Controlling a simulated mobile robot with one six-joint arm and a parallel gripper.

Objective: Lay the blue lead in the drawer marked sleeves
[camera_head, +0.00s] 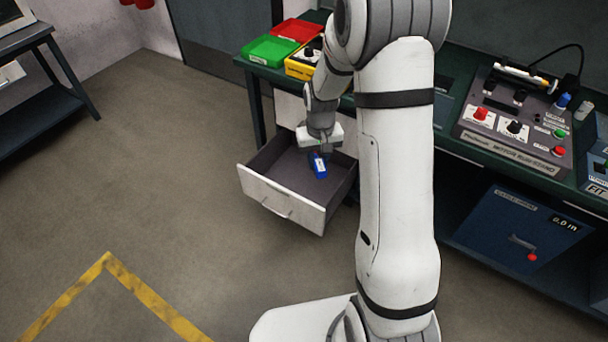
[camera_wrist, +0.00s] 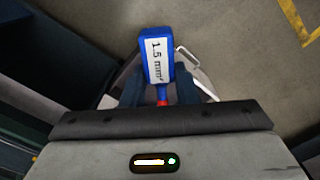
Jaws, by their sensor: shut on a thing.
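The blue lead (camera_head: 319,167), a blue body with a white label and a red part near the fingers, is held by my gripper (camera_head: 318,153). In the wrist view the lead (camera_wrist: 158,60) sits between the two dark fingers of my gripper (camera_wrist: 159,92), and its label reads 1.5 mm². The gripper is shut on it and points down over an open drawer (camera_head: 280,202) with a white front and dark inside. The lead appears over or inside the drawer opening; its height above the floor of the drawer is unclear. No marking is readable on the drawer.
The bench top bears a green bin (camera_head: 272,50), a red bin (camera_head: 298,30) and a yellow bin (camera_head: 300,68) behind the drawer. A control panel (camera_head: 515,125) with knobs stands at the right. Below it is a blue cabinet (camera_head: 500,228). The floor left of the drawer is clear.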

